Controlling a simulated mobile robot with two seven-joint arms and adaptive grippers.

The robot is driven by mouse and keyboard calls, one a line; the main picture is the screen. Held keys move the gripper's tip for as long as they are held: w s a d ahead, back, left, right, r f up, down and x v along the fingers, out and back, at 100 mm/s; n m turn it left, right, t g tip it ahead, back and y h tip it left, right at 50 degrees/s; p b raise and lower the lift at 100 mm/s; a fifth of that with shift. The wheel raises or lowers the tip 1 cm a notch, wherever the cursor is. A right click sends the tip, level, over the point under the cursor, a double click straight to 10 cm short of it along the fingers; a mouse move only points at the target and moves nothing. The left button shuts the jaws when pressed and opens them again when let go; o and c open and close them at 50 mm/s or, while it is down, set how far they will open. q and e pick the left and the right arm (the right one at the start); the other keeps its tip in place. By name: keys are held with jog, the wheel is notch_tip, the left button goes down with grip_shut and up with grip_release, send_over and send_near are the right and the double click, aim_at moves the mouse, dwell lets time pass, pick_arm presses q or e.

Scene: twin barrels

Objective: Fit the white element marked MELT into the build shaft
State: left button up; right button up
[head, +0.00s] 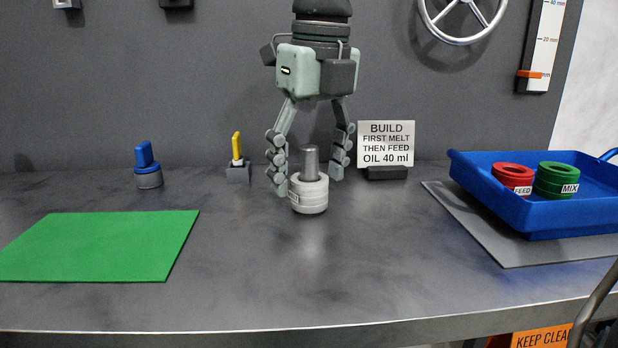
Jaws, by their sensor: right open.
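The white element (308,201) is a ribbed ring with a dark-lettered label on its left side, mostly turned away and partly behind a finger. It sits upright around the grey build shaft (311,161), whose rounded top stands clear above it. I cannot tell whether a separate base lies under the ring. My right gripper (309,183) points down from above, open, with one finger on each side of the ring and shaft. The left finger overlaps the ring's edge in the picture; contact cannot be told. My left gripper is not in view.
A blue tray (567,221) at right holds a red FEED ring (512,178) and a green MIX ring (556,181). A sign (386,144), a yellow-lever switch (238,160) and a blue-handled knob (147,165) stand behind. A green mat (100,245) lies left. The front middle is clear.

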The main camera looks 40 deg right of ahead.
notch_tip(320, 180, up, 10)
jog(key=s, duration=0.1)
jog(key=shift+r, duration=0.2)
jog(key=shift+s, duration=0.1)
dwell(0.4)
